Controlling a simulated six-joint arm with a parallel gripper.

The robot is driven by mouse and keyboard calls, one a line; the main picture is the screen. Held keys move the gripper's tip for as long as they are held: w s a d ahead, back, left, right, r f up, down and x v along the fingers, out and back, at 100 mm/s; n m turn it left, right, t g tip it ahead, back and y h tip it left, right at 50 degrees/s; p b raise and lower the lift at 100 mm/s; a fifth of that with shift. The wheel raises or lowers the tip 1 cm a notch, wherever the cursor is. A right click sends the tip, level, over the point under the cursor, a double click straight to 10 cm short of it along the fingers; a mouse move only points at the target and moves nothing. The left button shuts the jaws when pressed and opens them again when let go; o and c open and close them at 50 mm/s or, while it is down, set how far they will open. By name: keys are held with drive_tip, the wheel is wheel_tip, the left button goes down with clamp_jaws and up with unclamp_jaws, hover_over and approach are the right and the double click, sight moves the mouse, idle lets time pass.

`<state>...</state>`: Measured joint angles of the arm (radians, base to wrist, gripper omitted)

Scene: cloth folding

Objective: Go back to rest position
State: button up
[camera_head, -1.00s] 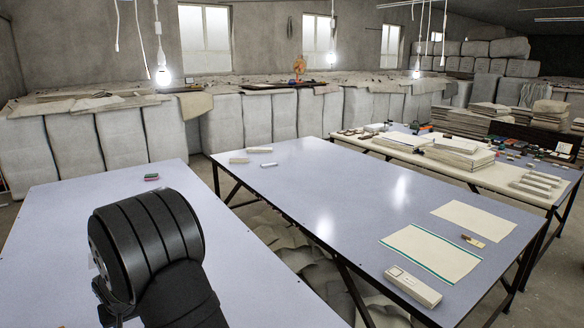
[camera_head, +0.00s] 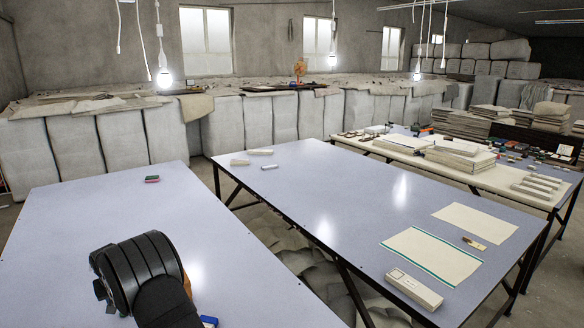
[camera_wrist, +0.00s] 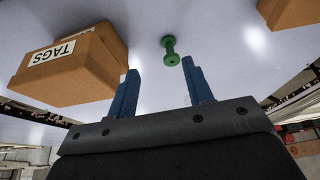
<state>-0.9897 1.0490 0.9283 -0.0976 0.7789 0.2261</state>
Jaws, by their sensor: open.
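My gripper (camera_wrist: 160,72) shows in the wrist view with two blue fingers spread apart and nothing held between them. In the head view, my black arm (camera_head: 143,270) is at the lower left over the near table (camera_head: 105,215). My gripper cannot be made out there. No cloth shows at my fingers.
In the wrist view, a brown box marked TAGS (camera_wrist: 75,72) is left of my fingers, and a green spool-shaped object (camera_wrist: 170,50) lies beyond the gap. Another brown box (camera_wrist: 290,10) is top right. A small red-and-green object (camera_head: 152,179) lies on the near table.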

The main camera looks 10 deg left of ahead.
drive_tip(key=a+f, duration=0.1)
drive_tip(key=a, duration=0.2)
drive_tip(key=a+f, duration=0.1)
drive_tip(key=shift+w+a+f, duration=0.3)
drive_tip(key=shift+w, duration=0.05)
